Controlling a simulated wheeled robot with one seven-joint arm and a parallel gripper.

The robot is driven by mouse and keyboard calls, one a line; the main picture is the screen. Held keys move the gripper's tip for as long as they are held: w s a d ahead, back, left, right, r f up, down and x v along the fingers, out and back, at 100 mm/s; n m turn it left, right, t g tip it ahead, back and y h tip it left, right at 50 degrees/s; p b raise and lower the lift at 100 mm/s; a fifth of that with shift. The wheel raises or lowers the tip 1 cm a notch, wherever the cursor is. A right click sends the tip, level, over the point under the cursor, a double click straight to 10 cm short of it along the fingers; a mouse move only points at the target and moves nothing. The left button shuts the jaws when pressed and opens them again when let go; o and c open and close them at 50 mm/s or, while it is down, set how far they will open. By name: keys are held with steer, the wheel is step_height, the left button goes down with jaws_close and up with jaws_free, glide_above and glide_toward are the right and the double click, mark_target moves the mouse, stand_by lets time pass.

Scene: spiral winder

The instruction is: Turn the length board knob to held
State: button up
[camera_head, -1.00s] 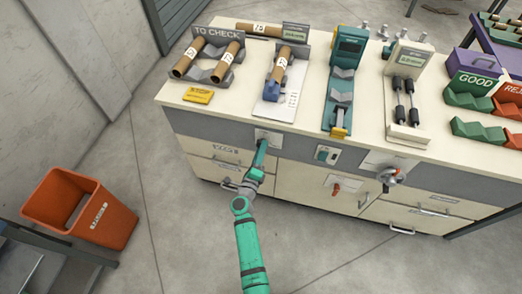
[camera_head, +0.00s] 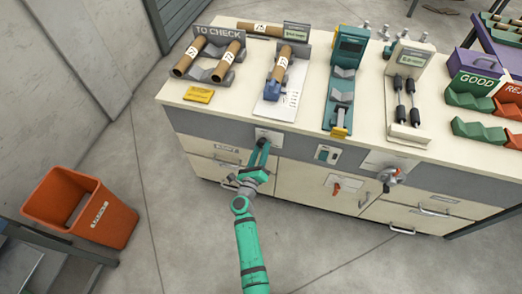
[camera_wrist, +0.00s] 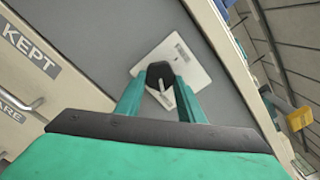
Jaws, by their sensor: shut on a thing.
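The knob (camera_wrist: 159,71) is dark and sits on a pale square plate (camera_wrist: 200,70) on the bench's grey front. The plate also shows in the head view (camera_head: 273,136), below the length board (camera_head: 272,107), which carries a brown tube (camera_head: 280,64) and a blue block. My gripper (camera_wrist: 160,86) is shut on the knob, one teal finger on each side; in the head view it (camera_head: 261,148) reaches up to the plate. A pale pointer-like mark shows between the fingers. The fingers hide part of the knob, and I cannot read the plate's lettering.
A switch plate (camera_head: 327,154), a red-handled control (camera_head: 337,188) and a metal clamp-like part (camera_head: 390,177) sit to the right on the front. Drawers with protruding handles lie below. An orange bin (camera_head: 80,206) stands on the floor at left.

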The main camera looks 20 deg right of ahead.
steer(key=shift+f, duration=0.1)
steer(key=o, duration=1)
steer(key=shift+o, duration=0.2)
steer(key=v, duration=1)
steer(key=shift+s+a, duration=0.3)
steer(key=s+a+r+n+y, duration=0.3)
steer(key=s+a+r+n, duration=0.1)
steer(key=s+n, duration=0.7)
steer(key=s+a+r+n+y, duration=0.3)
steer(key=s+r+n, duration=0.3)
steer(key=s+n, duration=0.6)
steer(key=s+a+r+n+y, duration=0.4)
steer(key=s+a+r+n, duration=0.1)
steer(key=s+n, duration=0.6)
steer(key=shift+s+a+n, duration=0.3)
steer(key=shift+s+a, duration=0.25)
steer(key=shift+s, duration=0.1)
